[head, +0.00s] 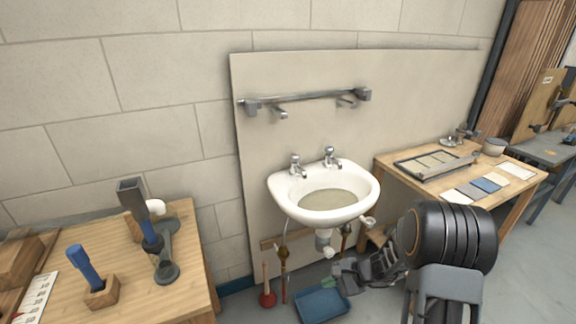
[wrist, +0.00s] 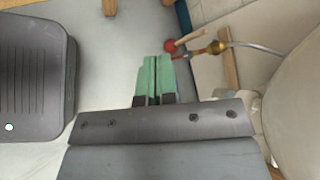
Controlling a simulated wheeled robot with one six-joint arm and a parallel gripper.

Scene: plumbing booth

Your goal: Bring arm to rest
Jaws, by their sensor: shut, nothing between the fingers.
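My arm is bent, with its dark rounded joint at the lower right of the head view. My gripper (head: 331,256) is low, in front of and below the white sink (head: 324,217). In the wrist view, my gripper's two green fingers (wrist: 153,75) lie side by side, shut with nothing between them. The sink's pale underside (wrist: 297,105) fills the right edge of that view, beside the gripper. Part of the sink's drain is hidden behind my gripper in the head view.
A blue tray (head: 322,305) and a red plunger (head: 267,298) are on the floor below the sink. A brass valve (wrist: 217,47) with a hose is close beyond the fingers. A wooden workbench (head: 215,292) stands left, a sample table (head: 398,165) right. Grey floor is clear at the right.

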